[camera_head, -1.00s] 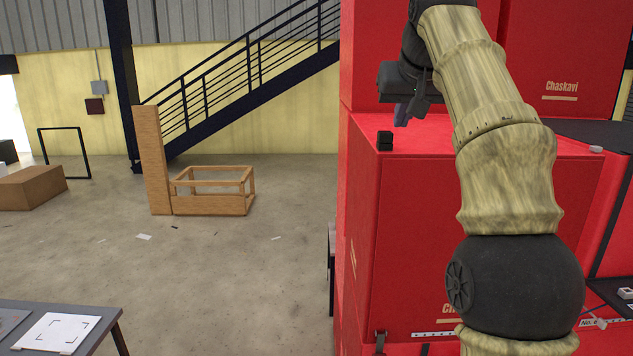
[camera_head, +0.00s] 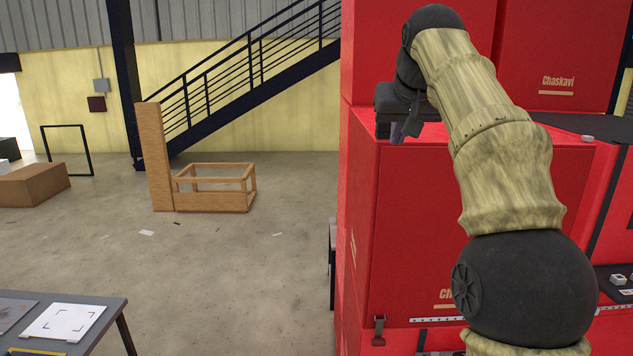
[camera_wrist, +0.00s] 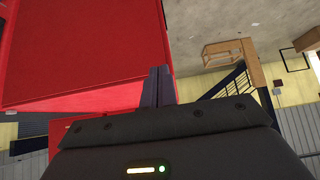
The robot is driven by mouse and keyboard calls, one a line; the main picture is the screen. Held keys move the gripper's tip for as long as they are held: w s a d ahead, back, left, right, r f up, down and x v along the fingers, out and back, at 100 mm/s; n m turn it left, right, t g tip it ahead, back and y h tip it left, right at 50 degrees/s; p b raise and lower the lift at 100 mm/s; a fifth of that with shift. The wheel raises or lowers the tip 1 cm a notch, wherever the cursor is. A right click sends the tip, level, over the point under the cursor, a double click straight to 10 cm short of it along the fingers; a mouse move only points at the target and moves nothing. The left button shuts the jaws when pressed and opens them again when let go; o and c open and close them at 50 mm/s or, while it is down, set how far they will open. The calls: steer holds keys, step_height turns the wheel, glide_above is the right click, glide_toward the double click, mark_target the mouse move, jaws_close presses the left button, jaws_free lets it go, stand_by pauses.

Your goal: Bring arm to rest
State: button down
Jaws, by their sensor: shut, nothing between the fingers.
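My arm (camera_head: 500,150) rises from the lower right of the head view and bends over at the top. My gripper (camera_head: 397,134) hangs at its far end, in front of or just above the top front edge of a large red box (camera_head: 440,220). I cannot tell whether it touches the box. In the wrist view the two dark fingers of my gripper (camera_wrist: 158,86) are together with nothing between them. The red box (camera_wrist: 80,50) fills the upper left of that view.
More red boxes (camera_head: 560,50) stand behind and to the right. A grey table (camera_head: 105,318) with a white sheet (camera_head: 65,321) is at the lower left. A wooden frame (camera_head: 212,203) stands on the open concrete floor, with a staircase (camera_head: 250,80) behind.

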steer(key=s+f+g+b, duration=0.15)
steer(key=f+b, duration=0.25)
steer(key=f, duration=1.2)
steer(key=s+f+g+b, duration=0.15)
steer(key=f+b, duration=0.25)
steer(key=f, duration=1.3)
steer(key=s+f+g+b, duration=0.1)
steer(key=s+f+b, duration=0.2)
steer(key=s+f, duration=0.8)
steer(key=s+f+g+b, duration=0.1)
steer(key=s+f+b, duration=0.3)
steer(key=s+f, duration=0.6)
step_height(320, 180, down, 7)
steer(key=shift+s+d+r, duration=0.15)
steer(key=shift+s+r, duration=0.05)
steer(key=shift+s, duration=0.15)
steer(key=shift+s, duration=0.1)
